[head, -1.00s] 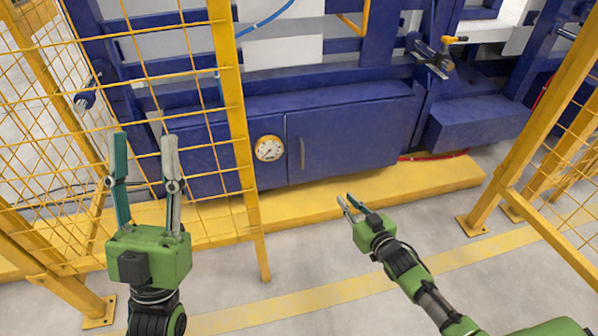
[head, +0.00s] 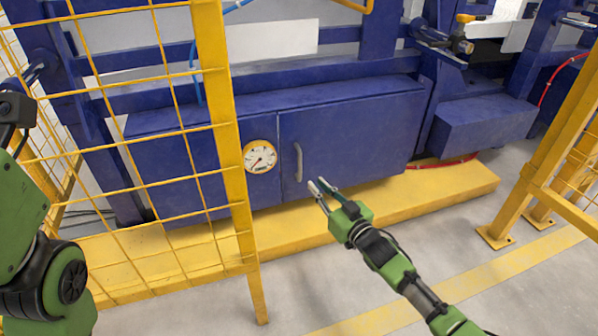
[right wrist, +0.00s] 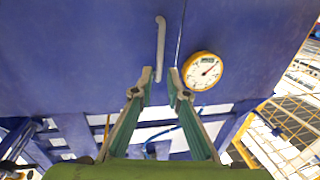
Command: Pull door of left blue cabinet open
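The blue cabinet door (head: 360,132) is closed, with a grey vertical handle (head: 298,162) near its left edge. A round white gauge with a yellow rim (head: 260,157) sits left of the handle. My right gripper (head: 318,186) is open and empty, just right of and below the handle in the head view, apart from it. In the right wrist view the handle (right wrist: 160,48) lies ahead of and between the open fingertips (right wrist: 160,76), and the gauge (right wrist: 202,72) shows to their right. Of my left arm only links show at the left edge; its fingers are out of view.
A yellow mesh fence with a post (head: 222,130) stands left of the gauge, in front of the cabinet's left part. A low yellow plinth (head: 400,205) runs along the cabinet's foot. Another yellow fence frame (head: 545,165) stands at the right. The grey floor (head: 420,245) between is clear.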

